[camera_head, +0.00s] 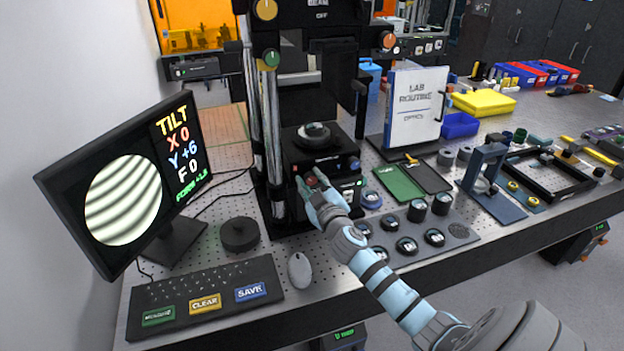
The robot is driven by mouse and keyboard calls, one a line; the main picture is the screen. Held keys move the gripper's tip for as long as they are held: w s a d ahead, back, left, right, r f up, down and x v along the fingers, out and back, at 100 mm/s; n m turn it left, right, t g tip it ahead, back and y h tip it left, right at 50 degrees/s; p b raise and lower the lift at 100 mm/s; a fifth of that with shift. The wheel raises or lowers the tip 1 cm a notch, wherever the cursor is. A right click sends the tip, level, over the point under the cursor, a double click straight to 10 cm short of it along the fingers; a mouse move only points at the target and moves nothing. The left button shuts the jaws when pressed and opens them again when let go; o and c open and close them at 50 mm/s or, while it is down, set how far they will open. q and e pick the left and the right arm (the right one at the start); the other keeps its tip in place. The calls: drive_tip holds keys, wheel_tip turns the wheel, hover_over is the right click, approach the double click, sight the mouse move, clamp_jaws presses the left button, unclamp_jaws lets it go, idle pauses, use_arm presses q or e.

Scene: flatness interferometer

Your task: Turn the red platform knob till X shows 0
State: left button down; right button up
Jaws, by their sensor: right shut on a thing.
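The red platform knob (312,181) is on the left of the front of the black platform in the interferometer. My right gripper (312,188) is shut on it, with its fingers around the knob and covering part of it. The monitor (124,190) at the left reads TILT, X 0 in red, Y +6 in blue and F 0, with a smaller green line beneath. Its round picture shows several curved, slightly sloping dark fringes. A blue knob (354,164) sits to the right on the same platform. My left gripper is not in view.
A keyboard (205,297) and a white mouse (300,270) lie in front of the monitor. A dark round puck (239,234) stands behind them. A grey tray (455,232) with several round optics lies right of my right arm. A lab routine sign (414,105) stands behind.

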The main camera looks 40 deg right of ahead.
drive_tip(key=o, duration=1.2)
drive_tip(key=v, duration=1.2)
idle(0.5)
